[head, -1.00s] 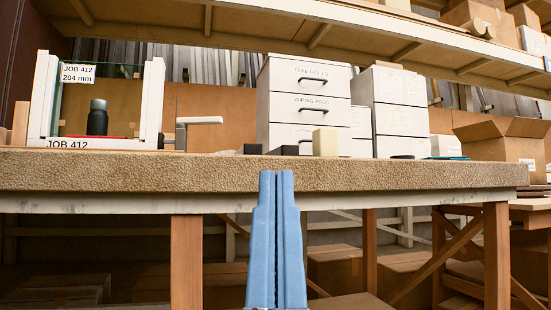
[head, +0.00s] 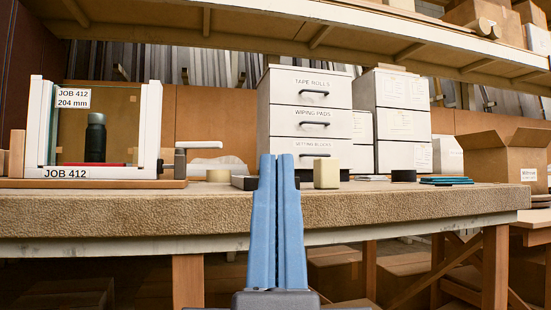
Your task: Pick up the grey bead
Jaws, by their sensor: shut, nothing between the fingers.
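I cannot make out a grey bead anywhere in the head view. My gripper (head: 277,160) is blue, points upward in the picture and has its two fingers together with nothing between them. It is in front of the workbench (head: 190,212), and its tips overlap the dark block and the white drawers behind.
A cream block (head: 326,173), a black disc (head: 403,176) and teal sheets (head: 446,181) lie on the bench. White drawers (head: 310,85) stand behind; an open carton (head: 500,160) is at right.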

